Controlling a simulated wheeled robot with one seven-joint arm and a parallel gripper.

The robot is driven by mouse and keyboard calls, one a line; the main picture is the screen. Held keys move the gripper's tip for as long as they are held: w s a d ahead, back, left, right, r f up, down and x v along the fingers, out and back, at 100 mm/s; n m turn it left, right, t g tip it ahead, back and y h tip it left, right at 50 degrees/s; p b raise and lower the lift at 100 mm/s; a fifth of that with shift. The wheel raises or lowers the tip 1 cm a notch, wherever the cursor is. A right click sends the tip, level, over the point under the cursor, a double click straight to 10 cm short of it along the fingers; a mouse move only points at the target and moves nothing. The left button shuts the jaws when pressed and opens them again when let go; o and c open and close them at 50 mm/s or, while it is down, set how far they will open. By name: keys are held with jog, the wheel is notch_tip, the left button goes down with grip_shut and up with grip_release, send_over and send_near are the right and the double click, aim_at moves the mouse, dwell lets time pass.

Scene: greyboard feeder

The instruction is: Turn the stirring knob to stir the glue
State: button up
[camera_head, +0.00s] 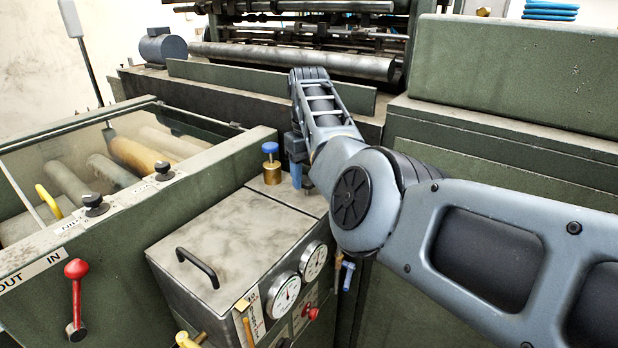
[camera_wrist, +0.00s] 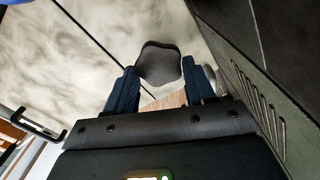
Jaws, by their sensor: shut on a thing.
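The dark grey knob (camera_wrist: 160,64) shows in the wrist view, above the pale stained lid of the metal box (camera_head: 235,235). My gripper (camera_wrist: 158,88) has its two blue fingers on either side of the knob, shut on it. In the head view my gripper (camera_head: 297,172) points down at the back right corner of the box top. There the knob is hidden behind my gripper and arm. How far the knob is turned cannot be told.
A brass fitting with a blue cap (camera_head: 271,150) stands just left of my gripper. A black handle (camera_head: 198,267) rises from the lid. Gauges (camera_head: 286,297) sit on the box front. A green machine body (camera_head: 510,75) stands close on the right. A red lever (camera_head: 76,290) is at far left.

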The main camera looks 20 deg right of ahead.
aim_at(307, 180)
jog(key=shift+w+a+f+m+b, duration=0.15)
jog(key=shift+m+b, duration=0.5)
jog(key=shift+b, duration=0.65)
jog(key=shift+s+a+f+m+b, duration=0.1)
jog(key=shift+m+b, duration=0.55)
jog(key=shift+b, duration=0.6)
jog(key=m+b, duration=0.1)
jog(key=b, duration=0.2)
jog(key=shift+r, duration=0.1)
jog(key=shift+r+m+b, duration=0.1)
jog(key=shift+m+b, duration=0.2)
jog(key=shift+b, duration=0.45)
jog(key=shift+r+b, duration=0.2)
jog(key=shift+b, duration=0.2)
jog(key=o, duration=1)
jog(key=shift+d+f, duration=0.1)
jog(key=shift+o, duration=0.2)
jog(key=shift+r, duration=3.9)
